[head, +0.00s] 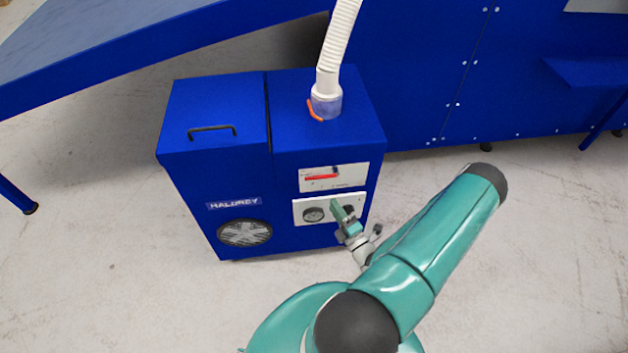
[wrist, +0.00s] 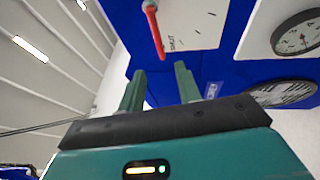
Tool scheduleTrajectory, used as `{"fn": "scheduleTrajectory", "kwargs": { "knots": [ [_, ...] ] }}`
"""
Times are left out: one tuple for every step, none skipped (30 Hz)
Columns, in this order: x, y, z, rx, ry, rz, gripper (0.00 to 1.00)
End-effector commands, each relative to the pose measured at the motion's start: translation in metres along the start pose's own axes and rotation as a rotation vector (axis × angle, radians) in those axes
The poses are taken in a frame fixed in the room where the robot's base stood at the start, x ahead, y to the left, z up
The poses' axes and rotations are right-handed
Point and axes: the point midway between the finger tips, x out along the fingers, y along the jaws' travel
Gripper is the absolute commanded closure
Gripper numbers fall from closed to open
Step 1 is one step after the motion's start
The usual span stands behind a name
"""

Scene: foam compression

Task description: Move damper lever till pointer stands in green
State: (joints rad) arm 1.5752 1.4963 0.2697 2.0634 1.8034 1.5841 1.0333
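The red damper lever (head: 322,177) lies across the upper white plate on the front of the blue cabinet. In the wrist view the lever (wrist: 154,30) stands out over its plate, which reads "SHUT". The round dial gauge (head: 314,214) sits on the lower white panel; part of it shows in the wrist view (wrist: 299,36). Its pointer and any green band are too small to tell. My gripper (head: 340,207) is in front of the lower panel. In the wrist view my gripper's fingers (wrist: 160,78) are apart and empty, with the lever beyond their tips.
The blue cabinet (head: 205,185) has a black handle (head: 212,131) on top and a round fan grille (head: 244,233). A white hose (head: 336,45) rises from its top, with an orange tab (head: 315,109) at its collar. Bare floor (head: 110,250) lies to the left.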

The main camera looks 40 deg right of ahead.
Motion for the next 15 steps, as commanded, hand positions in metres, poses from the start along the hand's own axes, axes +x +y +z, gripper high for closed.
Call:
{"fn": "scheduleTrajectory", "kwargs": {
  "knots": [
    [0.010,0.001,0.001,-0.002,0.002,0.002,0.66],
    [0.015,0.001,0.001,-0.002,0.004,0.002,0.66],
    [0.024,0.000,0.001,-0.002,0.004,0.001,0.66],
    [0.030,0.001,0.001,-0.002,0.004,0.003,0.66],
    [0.036,0.001,0.001,-0.002,0.004,0.003,0.66],
    [0.044,0.000,0.000,-0.002,0.005,0.002,0.66],
    [0.050,0.000,0.000,-0.002,0.006,0.002,0.66],
    [0.056,0.000,0.000,-0.003,0.005,0.002,0.66],
    [0.065,0.000,0.000,-0.003,0.005,0.002,0.66],
    [0.071,0.000,-0.001,-0.003,0.006,0.003,0.66],
    [0.077,0.000,-0.001,-0.002,0.006,0.001,0.66],
    [0.084,0.000,-0.001,-0.002,0.006,0.001,0.66],
    [0.090,0.000,-0.002,-0.002,0.006,0.002,0.66],
    [0.095,0.000,-0.002,-0.002,0.006,0.002,0.66],
    [0.101,0.000,-0.002,-0.002,0.006,0.001,0.66]
  ]
}}
